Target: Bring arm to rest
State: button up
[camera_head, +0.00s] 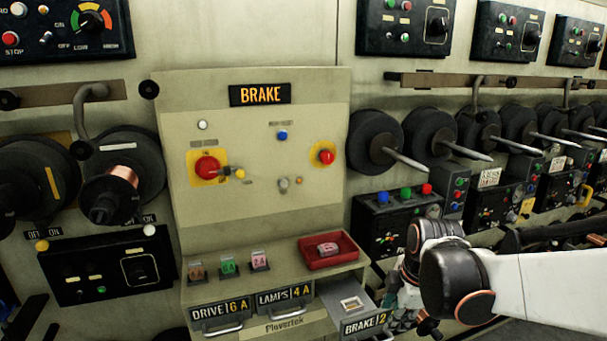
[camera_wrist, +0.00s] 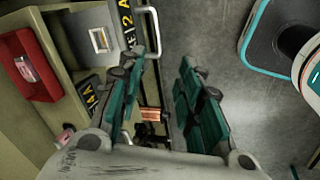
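My arm (camera_head: 545,285) reaches in from the right in the head view. My gripper shows in the wrist view (camera_wrist: 162,68) with its two teal-padded fingers apart and nothing between them. In the head view the gripper is mostly hidden behind my own arm, low beside the open drawer labelled BRAKE 2 (camera_head: 364,323). The drawer also shows in the wrist view, to the left of the fingers, with a pale square-framed item (camera_wrist: 99,39) inside. I cannot tell whether any finger touches the drawer or its handle.
The BRAKE panel (camera_head: 260,175) has a red knob and buttons. On its ledge are a red tray (camera_head: 318,262) holding a pinkish piece, and several coloured tagged pieces (camera_head: 228,266). Spools with long spindles (camera_head: 375,142) stick out at right.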

jog(key=s+a+r+m+t, duration=0.1)
jog(key=s+r+m+t, duration=0.3)
jog(key=s+m, duration=1.1)
notch_tip(320, 180, up, 3)
jog(key=shift+r+m+h, duration=0.1)
jog(key=shift+m+h, duration=0.2)
jog(key=shift+m, duration=0.8)
